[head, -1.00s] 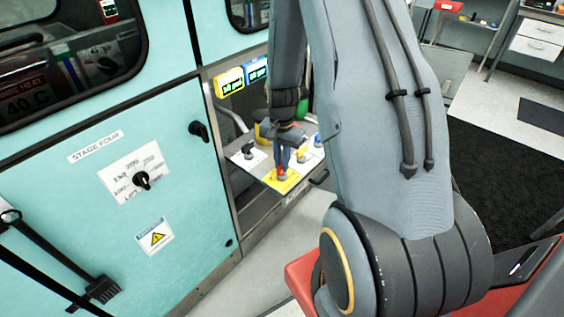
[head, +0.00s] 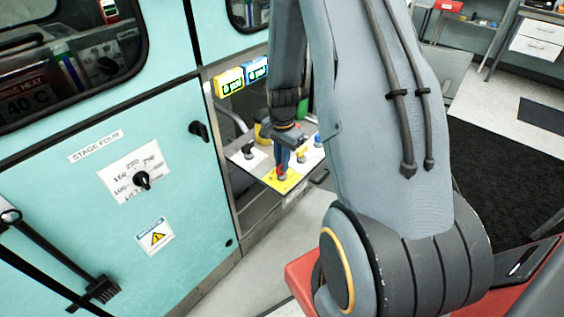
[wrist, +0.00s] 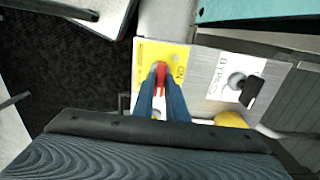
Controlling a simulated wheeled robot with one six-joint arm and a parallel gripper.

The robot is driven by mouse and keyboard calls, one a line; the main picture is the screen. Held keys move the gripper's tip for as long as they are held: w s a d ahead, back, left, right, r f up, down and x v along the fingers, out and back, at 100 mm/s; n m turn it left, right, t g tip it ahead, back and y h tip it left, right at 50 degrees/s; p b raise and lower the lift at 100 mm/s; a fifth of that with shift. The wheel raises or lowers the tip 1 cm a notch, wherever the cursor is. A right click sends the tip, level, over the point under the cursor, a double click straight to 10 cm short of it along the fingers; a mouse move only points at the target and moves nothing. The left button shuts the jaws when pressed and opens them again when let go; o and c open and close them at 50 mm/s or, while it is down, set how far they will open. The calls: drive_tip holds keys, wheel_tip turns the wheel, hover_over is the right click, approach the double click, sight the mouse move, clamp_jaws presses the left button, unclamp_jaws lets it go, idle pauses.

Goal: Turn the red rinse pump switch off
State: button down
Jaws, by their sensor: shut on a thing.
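The red switch (wrist: 161,72) sits on a yellow plate (wrist: 145,58) in the wrist view, with "ON" printed to the right of the switch. My gripper (wrist: 162,88) has its two blue fingers shut on the red switch, one on each side. In the head view my gripper (head: 282,168) reaches down to the yellow plate (head: 291,181) on the panel, and its fingers hide most of the switch there. The lower part of the switch is hidden by the fingers in the wrist view.
A black switch (wrist: 249,92) on a white "BYPASS" plate is close to the right of my fingers in the wrist view. A yellow object (wrist: 231,120) is below it. A yellow display (head: 229,81) and a blue display (head: 257,69) are above the panel.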

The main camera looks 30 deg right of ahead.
drive_tip(key=c, duration=1.8)
unclamp_jaws()
drive_tip(key=shift+o, duration=0.2)
drive_tip(key=shift+r+b, duration=0.7)
drive_tip(key=shift+r, duration=3.2)
